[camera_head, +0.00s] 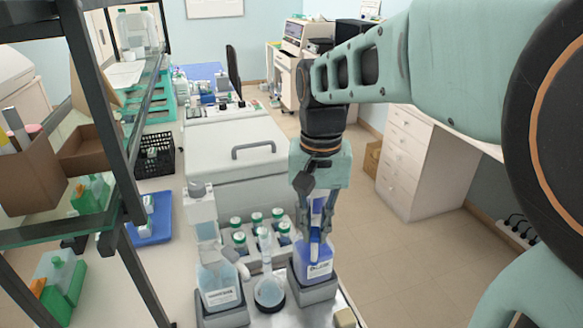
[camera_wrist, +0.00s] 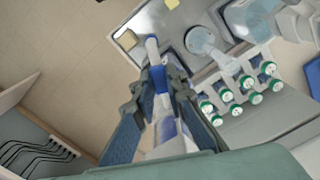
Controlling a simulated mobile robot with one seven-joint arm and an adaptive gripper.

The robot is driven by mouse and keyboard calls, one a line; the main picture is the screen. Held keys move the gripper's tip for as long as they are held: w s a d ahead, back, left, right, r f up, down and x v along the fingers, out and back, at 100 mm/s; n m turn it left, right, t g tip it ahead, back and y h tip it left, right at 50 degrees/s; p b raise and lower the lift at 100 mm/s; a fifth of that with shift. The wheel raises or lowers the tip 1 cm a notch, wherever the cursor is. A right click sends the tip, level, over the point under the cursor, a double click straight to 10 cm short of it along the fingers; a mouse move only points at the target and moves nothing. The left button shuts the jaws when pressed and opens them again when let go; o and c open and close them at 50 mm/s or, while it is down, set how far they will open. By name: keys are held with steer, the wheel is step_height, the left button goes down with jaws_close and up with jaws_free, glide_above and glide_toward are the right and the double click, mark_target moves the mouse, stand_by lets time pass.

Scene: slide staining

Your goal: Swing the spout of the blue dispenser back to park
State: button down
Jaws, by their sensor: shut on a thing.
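The blue dispenser (camera_head: 318,268) is a labelled bottle of blue liquid standing upright on a grey base at the right of the tray. My gripper (camera_head: 318,238) comes down from above at its top and is shut on its blue-and-white spout part. In the wrist view, my gripper (camera_wrist: 163,82) has a finger on each side of this part. The blue spout (camera_wrist: 153,50) sticks out past the fingertips, toward the tray's edge. The fingers hide much of the dispenser head, so the exact grip point is hard to see.
A second dispenser with pale liquid (camera_head: 220,290) is further left. Several green-capped bottles (camera_head: 257,218) sit in a rack behind. A small tan block (camera_head: 345,318) lies at the front right. A glass shelf (camera_head: 65,232) is at left.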

steer(key=shift+w+d+n, duration=0.1)
steer(key=shift+d+n, duration=0.65)
steer(key=shift+n, duration=0.45)
steer(key=shift+w+d+n, duration=0.1)
steer(key=shift+d+n, duration=0.65)
steer(key=shift+n, duration=0.45)
steer(key=c, duration=1.9)
jaws_free()
steer(key=shift+c, duration=0.2)
step_height(320, 180, up, 12)
